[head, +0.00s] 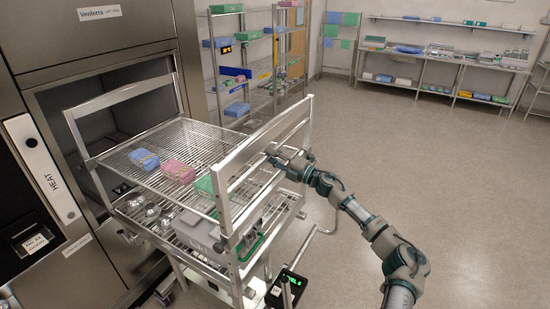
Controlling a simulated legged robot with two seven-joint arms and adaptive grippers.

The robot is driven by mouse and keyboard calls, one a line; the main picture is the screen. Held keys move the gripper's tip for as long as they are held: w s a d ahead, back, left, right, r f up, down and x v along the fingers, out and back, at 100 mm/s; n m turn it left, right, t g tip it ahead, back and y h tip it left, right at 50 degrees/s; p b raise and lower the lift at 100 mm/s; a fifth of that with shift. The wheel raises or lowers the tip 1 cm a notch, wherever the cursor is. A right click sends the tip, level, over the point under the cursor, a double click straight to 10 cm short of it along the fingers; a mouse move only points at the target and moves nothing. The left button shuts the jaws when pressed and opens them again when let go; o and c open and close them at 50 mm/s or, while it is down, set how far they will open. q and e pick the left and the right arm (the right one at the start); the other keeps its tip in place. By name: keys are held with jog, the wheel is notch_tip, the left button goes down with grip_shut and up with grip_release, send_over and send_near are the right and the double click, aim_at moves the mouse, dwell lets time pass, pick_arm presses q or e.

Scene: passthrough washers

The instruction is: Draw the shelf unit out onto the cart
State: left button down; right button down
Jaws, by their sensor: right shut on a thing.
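The metal shelf unit (172,133) has wire shelves and upright end frames. Its near right part is outside the open washer chamber (110,112), over the wheeled cart (195,280); its left end is at the chamber opening. The upper shelf holds a blue pack (144,160), a pink pack (178,171) and a green pack (206,185). The lower shelf carries metal bowls (152,211) and a grey box (197,228). My right gripper (277,158) is shut on the shelf unit's right end frame (262,150). Its fingertips are partly hidden. My left gripper is out of view.
A cart handle (318,229) and a small display (287,288) stick out at the cart's right. A storage rack (255,72) stands behind the shelf unit. Wall shelves (440,70) line the far wall. The floor (420,150) on the right is clear.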

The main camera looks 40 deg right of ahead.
jog(key=c, duration=1.1)
grip_release()
jog(key=shift+w+a+f, duration=0.1)
jog(key=shift+a+f, duration=0.1)
jog(key=shift+a, duration=0.1)
jog(key=shift+o, duration=0.4)
jog(key=shift+w+a+r, duration=0.1)
jog(key=shift+a+r, duration=0.15)
jog(key=v, duration=1.2)
jog(key=shift+d+f, duration=0.15)
jog(key=shift+d, duration=0.05)
jog(key=shift+a, duration=0.15)
